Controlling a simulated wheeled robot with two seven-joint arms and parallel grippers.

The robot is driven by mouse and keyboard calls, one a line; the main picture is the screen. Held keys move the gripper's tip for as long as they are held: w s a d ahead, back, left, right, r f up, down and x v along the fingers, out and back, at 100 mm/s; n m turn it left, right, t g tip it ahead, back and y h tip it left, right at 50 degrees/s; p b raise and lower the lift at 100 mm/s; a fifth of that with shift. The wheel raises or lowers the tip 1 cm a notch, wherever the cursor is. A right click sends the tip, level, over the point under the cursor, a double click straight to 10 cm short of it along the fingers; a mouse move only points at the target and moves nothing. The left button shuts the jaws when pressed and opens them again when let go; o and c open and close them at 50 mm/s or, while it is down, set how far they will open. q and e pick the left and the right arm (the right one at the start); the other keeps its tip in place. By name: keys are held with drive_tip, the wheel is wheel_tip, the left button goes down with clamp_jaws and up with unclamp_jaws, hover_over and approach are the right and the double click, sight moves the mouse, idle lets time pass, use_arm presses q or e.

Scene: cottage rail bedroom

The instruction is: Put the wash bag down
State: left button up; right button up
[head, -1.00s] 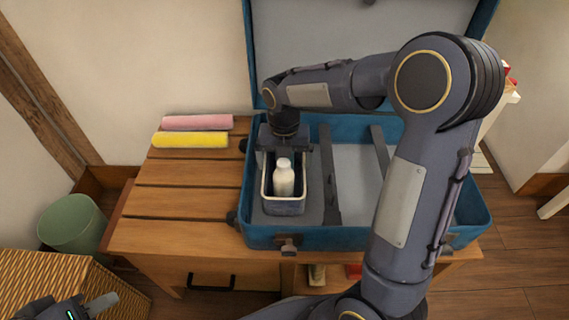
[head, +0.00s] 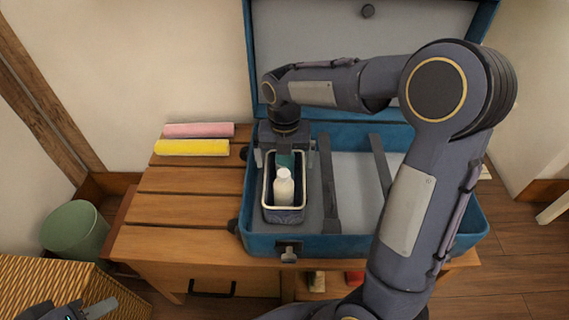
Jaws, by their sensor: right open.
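The wash bag (head: 284,215) is a dark navy, open-topped bag with a pale rim. It stands upright in the left part of the open blue suitcase (head: 345,243), on the grey lining. A white bottle (head: 283,187) and a teal item (head: 286,160) are inside it. My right gripper (head: 285,157) is open at the far end of the bag, pointing down, with one finger at each side. Whether a finger touches the bag is unclear. My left gripper (head: 88,308) is low at the bottom left, partly cut off, away from the suitcase.
The suitcase lies on a slatted wooden bench (head: 180,207), its lid up against the wall. Dark straps cross its lining. A pink roll (head: 199,130) and a yellow roll (head: 192,147) lie on the bench's left. A green bin (head: 75,230) and a wicker box (head: 40,283) stand left.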

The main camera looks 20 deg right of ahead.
drive_tip(key=s+d+r+m+t+y+p, duration=0.1)
drive_tip(key=s+r+m, duration=0.15)
drive_tip(key=r, duration=0.25)
drive_tip(key=s+r+m+p, duration=0.1)
drive_tip(key=s+r+m, duration=0.1)
drive_tip(key=r+m, duration=0.25)
drive_tip(key=s+a+m+t+y, duration=0.1)
drive_tip(key=s+m+t, duration=0.1)
drive_tip(key=s+m, duration=0.6)
drive_tip(key=s+a+f+m+t+y, duration=0.1)
drive_tip(key=s+m+t, duration=0.1)
drive_tip(key=s+m, duration=0.7)
drive_tip(key=m, duration=0.8)
drive_tip(key=shift+f+m+t+y, duration=0.15)
drive_tip(key=shift+m+t+y, duration=0.15)
drive_tip(key=shift+y, duration=0.1)
drive_tip(key=shift+a, duration=0.1)
